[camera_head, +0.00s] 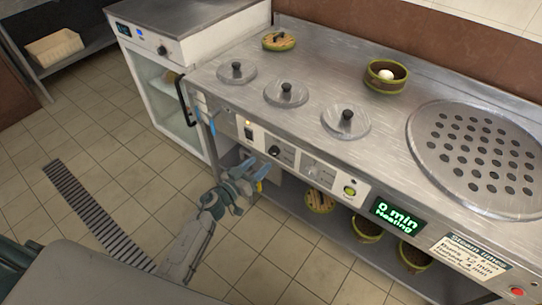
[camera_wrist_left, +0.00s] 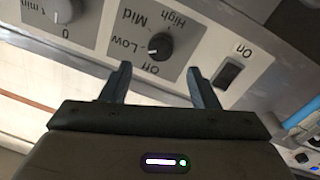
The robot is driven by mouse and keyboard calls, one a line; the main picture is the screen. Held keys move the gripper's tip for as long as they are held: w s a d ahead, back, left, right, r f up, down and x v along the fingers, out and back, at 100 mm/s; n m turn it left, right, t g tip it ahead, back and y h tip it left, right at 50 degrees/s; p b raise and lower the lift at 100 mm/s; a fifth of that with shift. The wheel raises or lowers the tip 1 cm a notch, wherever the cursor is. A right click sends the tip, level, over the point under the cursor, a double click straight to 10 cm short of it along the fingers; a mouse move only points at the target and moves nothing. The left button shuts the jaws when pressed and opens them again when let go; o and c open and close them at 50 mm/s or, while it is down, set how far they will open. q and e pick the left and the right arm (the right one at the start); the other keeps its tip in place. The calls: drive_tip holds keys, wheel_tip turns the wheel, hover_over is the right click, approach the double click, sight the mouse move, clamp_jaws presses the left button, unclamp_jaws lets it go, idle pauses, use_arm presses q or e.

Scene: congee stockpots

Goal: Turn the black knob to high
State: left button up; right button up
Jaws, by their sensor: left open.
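The black knob (camera_head: 274,150) is on the stove's front panel in the head view. In the left wrist view the black knob (camera_wrist_left: 160,45) appears upside down, ringed by the labels Off, Low, Mid and High. Its pale mark appears to face the Off and Low side. My left gripper (camera_head: 258,174) is in front of the panel, just below the knob. In the left wrist view the left gripper (camera_wrist_left: 160,84) is open, its fingertips short of the knob and spread to either side of it, with nothing between them. My right gripper is not in view.
An On switch (camera_wrist_left: 229,74) sits beside the knob, and a timer knob (camera_wrist_left: 62,10) is on the other side. Lidded pots (camera_head: 286,93) are set in the counter.

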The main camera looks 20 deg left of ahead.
sight(271, 153)
use_arm(q)
drive_tip(key=x, duration=0.4)
drive_tip(key=shift+w+d+b, duration=0.1)
drive_tip(key=shift+w+b, duration=0.2)
drive_tip(key=shift+w, duration=0.05)
drive_tip(key=shift+x, duration=0.8)
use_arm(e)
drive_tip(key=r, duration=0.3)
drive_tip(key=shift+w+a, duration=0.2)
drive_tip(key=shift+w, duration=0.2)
use_arm(q)
drive_tip(key=shift+c, duration=0.2)
drive_tip(key=c, duration=0.9)
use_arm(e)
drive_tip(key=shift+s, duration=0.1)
